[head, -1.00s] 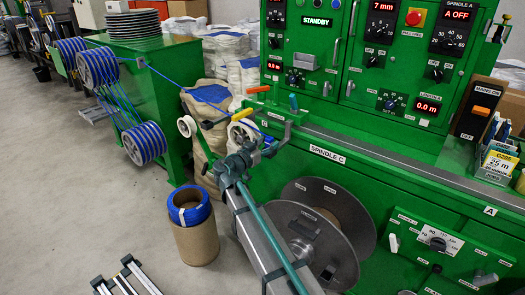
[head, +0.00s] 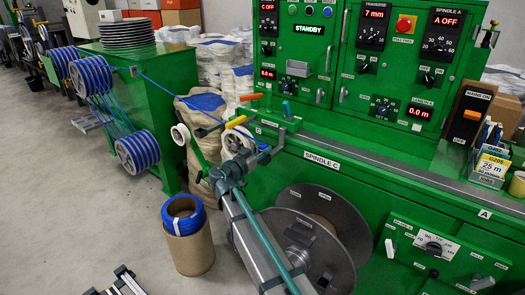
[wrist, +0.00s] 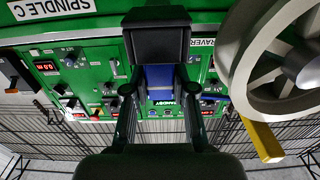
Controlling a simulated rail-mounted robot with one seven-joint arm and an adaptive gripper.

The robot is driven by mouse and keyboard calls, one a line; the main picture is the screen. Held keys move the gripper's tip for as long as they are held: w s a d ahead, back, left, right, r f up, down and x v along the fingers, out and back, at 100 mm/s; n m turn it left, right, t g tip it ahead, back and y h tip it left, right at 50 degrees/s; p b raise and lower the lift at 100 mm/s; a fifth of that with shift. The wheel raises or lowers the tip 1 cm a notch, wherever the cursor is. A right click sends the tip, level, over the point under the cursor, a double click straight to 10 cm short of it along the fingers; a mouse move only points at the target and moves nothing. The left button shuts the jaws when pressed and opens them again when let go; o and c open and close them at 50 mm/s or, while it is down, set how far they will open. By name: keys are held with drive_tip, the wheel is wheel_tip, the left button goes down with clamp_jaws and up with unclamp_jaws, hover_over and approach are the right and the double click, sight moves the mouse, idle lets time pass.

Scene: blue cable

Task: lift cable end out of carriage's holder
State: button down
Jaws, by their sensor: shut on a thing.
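The blue cable (head: 185,97) runs from the reels at left down to the carriage (head: 262,118), a green unit with orange and yellow handles on the machine's front rail. My gripper (head: 240,143) is just in front of the carriage. In the wrist view my gripper (wrist: 157,100) has its dark fingers close around a blue piece (wrist: 158,77), which looks like the cable end. A black block (wrist: 157,38) is just above it in the picture. My arm and gripper hide the holder in the head view, so I cannot tell whether the end is clear of it.
A white roller (head: 180,134) is left of my gripper. A large grey spool (head: 340,225) stands below the rail. A cardboard tube with a blue coil (head: 184,222) stands on the floor.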

sight(263, 146)
drive_tip(key=shift+r+b, duration=0.35)
drive_tip(key=shift+r, duration=0.65)
idle(1.8)
drive_tip(key=shift+r, duration=2.75)
